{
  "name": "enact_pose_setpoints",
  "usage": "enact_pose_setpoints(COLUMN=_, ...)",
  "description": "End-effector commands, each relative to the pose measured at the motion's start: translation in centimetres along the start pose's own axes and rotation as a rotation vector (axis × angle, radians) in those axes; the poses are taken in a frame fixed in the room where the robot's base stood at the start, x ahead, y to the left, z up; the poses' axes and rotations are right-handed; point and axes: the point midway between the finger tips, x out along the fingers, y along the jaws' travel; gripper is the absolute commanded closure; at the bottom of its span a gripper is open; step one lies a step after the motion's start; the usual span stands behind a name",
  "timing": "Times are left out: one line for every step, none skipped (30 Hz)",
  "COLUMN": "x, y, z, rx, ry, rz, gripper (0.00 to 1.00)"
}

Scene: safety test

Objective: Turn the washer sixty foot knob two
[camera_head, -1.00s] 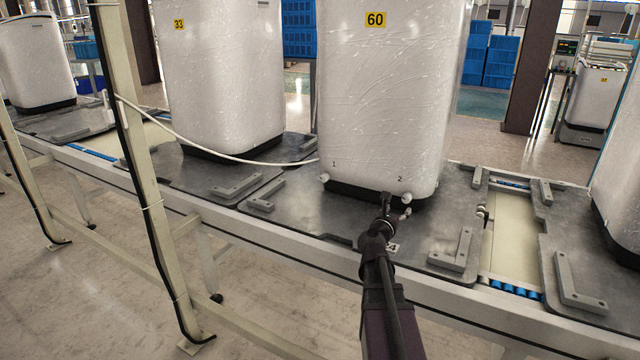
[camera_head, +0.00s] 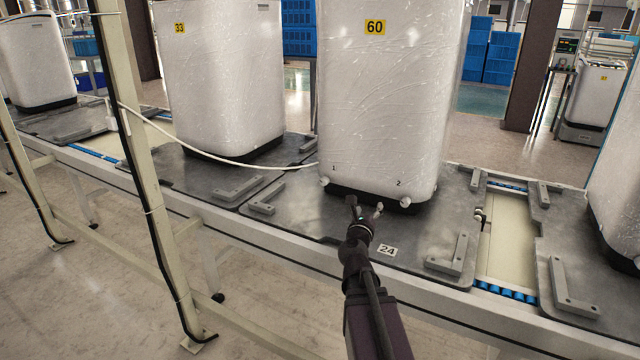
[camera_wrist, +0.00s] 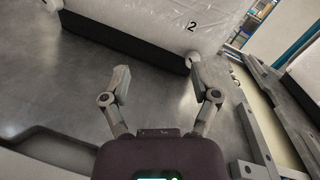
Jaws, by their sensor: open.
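The white, film-wrapped washer sixty (camera_head: 390,95) stands upright on a dark plate (camera_head: 300,215), with a yellow "60" label. Its foot knob two (camera_head: 405,202) is a small white knob at the lower front right corner, below the printed "2". Foot knob one (camera_head: 324,182) is at the front left corner. My gripper (camera_head: 365,207) is open and empty in front of the washer's base, left of knob two and apart from it. In the wrist view my gripper (camera_wrist: 157,70) has its fingers spread.
Washer thirty-three (camera_head: 225,80) stands to the left, and another washer (camera_head: 615,200) is at the right edge. Grey L-shaped blocks (camera_head: 450,255) rise from the plate. A pale post (camera_head: 130,150) and a hanging white cable (camera_head: 215,150) are on the left.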

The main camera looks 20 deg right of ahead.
Motion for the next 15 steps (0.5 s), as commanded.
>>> enact_pose_setpoints(x=-0.1, y=0.2, z=1.0, rx=-0.025, ry=-0.012, rz=0.02, gripper=0.22)
enact_pose_setpoints(x=-0.1, y=0.4, z=1.3, rx=-0.04, ry=-0.019, rz=0.031, gripper=0.22)
enact_pose_setpoints(x=-0.2, y=0.7, z=1.8, rx=-0.059, ry=-0.029, rz=0.048, gripper=0.22)
enact_pose_setpoints(x=-0.3, y=0.9, z=2.1, rx=-0.075, ry=-0.036, rz=0.059, gripper=0.22)
enact_pose_setpoints(x=-0.3, y=1.1, z=2.5, rx=-0.091, ry=-0.044, rz=0.071, gripper=0.22)
enact_pose_setpoints(x=-0.4, y=1.4, z=3.0, rx=-0.11, ry=-0.053, rz=0.086, gripper=0.22)
enact_pose_setpoints(x=-0.5, y=1.7, z=3.3, rx=-0.126, ry=-0.061, rz=0.098, gripper=0.22)
enact_pose_setpoints(x=-0.6, y=1.9, z=3.7, rx=-0.143, ry=-0.069, rz=0.111, gripper=0.22)
enact_pose_setpoints(x=-0.7, y=2.2, z=4.1, rx=-0.164, ry=-0.079, rz=0.126, gripper=0.22)
enact_pose_setpoints(x=-0.8, y=2.5, z=4.5, rx=-0.179, ry=-0.086, rz=0.139, gripper=0.22)
enact_pose_setpoints(x=-0.8, y=2.7, z=4.8, rx=-0.196, ry=-0.094, rz=0.15, gripper=0.22)
enact_pose_setpoints(x=-1.0, y=3.0, z=5.2, rx=-0.218, ry=-0.105, rz=0.167, gripper=0.22)
enact_pose_setpoints(x=-1.1, y=3.2, z=5.6, rx=-0.233, ry=-0.112, rz=0.179, gripper=0.22)
enact_pose_setpoints(x=-1.2, y=3.5, z=5.9, rx=-0.249, ry=-0.12, rz=0.191, gripper=0.22)
enact_pose_setpoints(x=-1.3, y=3.8, z=6.4, rx=-0.273, ry=-0.132, rz=0.208, gripper=0.22)
